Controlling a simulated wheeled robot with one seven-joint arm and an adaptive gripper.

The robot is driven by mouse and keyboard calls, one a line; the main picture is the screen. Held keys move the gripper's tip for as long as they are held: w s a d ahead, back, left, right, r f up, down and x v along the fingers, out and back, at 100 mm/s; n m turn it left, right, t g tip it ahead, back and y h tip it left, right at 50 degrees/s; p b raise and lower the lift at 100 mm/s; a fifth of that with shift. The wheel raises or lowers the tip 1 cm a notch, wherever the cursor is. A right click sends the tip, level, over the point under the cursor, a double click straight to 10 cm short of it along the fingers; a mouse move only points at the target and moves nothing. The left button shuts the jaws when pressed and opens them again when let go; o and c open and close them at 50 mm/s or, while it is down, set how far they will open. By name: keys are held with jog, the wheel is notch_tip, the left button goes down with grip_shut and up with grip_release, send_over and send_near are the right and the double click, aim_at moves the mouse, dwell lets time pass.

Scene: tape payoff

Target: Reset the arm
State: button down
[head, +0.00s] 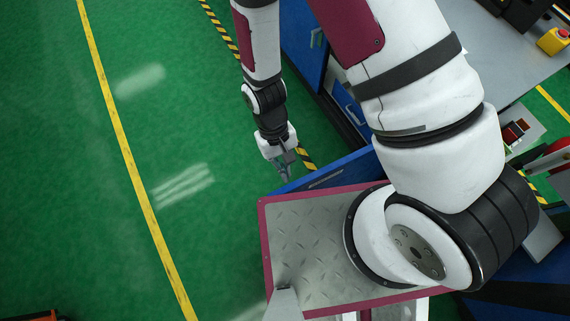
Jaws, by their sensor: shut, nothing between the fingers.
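My arm fills the middle and right of the head view, bent at its joints, with its far part hanging downward. My gripper (286,174) hangs at the end of it, pointing down over the green floor, just beyond the plate of my own base. It looks shut and holds nothing visible. The fingers are small and dark in this view.
A blue cabinet (303,40) stands behind the arm. A grey worktop (500,50) is at upper right, with a yellow box with a red button (553,40) on it. Green floor (60,170) with a yellow line (128,160) lies open at left.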

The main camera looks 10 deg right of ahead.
jog(key=v, duration=0.6)
jog(key=shift+r, duration=0.2)
